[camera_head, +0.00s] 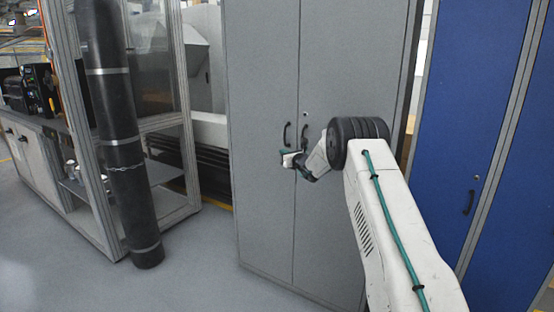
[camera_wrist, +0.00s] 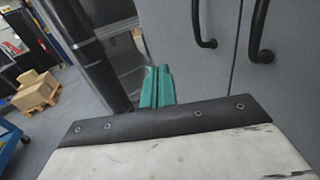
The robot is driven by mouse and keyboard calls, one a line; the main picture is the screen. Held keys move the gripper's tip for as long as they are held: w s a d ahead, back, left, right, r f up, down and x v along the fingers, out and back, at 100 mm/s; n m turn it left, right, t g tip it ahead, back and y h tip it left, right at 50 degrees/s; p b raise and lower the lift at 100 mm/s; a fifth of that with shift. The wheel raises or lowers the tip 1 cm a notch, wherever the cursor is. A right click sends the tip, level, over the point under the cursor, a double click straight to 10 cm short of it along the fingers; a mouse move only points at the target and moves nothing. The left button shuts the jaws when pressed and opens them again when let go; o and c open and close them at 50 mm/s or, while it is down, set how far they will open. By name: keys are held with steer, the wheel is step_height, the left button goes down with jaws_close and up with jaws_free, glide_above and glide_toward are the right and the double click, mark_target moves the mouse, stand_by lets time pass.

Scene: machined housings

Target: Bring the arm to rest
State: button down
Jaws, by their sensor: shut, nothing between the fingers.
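My gripper (camera_head: 288,160) is at the end of my white arm, in front of the grey cabinet (camera_head: 265,215) in the head view. In the wrist view, the green fingers of my gripper (camera_wrist: 157,72) are side by side, shut, with nothing held between them. The arm reaches forward from the lower right of the head view. The gripper appears small there, close to the cabinet's dark handles (camera_head: 287,134); whether it touches the doors I cannot tell.
A tall black cylinder (camera_head: 112,130) stands at the left beside a metal frame enclosure (camera_head: 185,100). Blue cabinets (camera_head: 462,110) stand at the right. The wrist view shows cardboard boxes on a pallet (camera_wrist: 36,96) at the left. Grey floor (camera_head: 190,270) is clear at lower left.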

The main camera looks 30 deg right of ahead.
steer(key=s+a, duration=0.4)
steer(key=a, duration=0.1)
steer(key=shift+a, duration=0.3)
steer(key=s+a+r+n+g+y, duration=0.3)
steer(key=s+a+n+g+y, duration=0.8)
steer(key=s+a+n, duration=1.2)
steer(key=s+r+n+g+h, duration=0.2)
steer(key=s+n+h, duration=0.4)
steer(key=s, duration=1.6)
steer(key=s+r+n+g+h, duration=0.3)
steer(key=s+n+h, duration=0.3)
steer(key=s, duration=1.6)
steer(key=shift+d+r+g, duration=0.3)
steer(key=shift+d, duration=0.15)
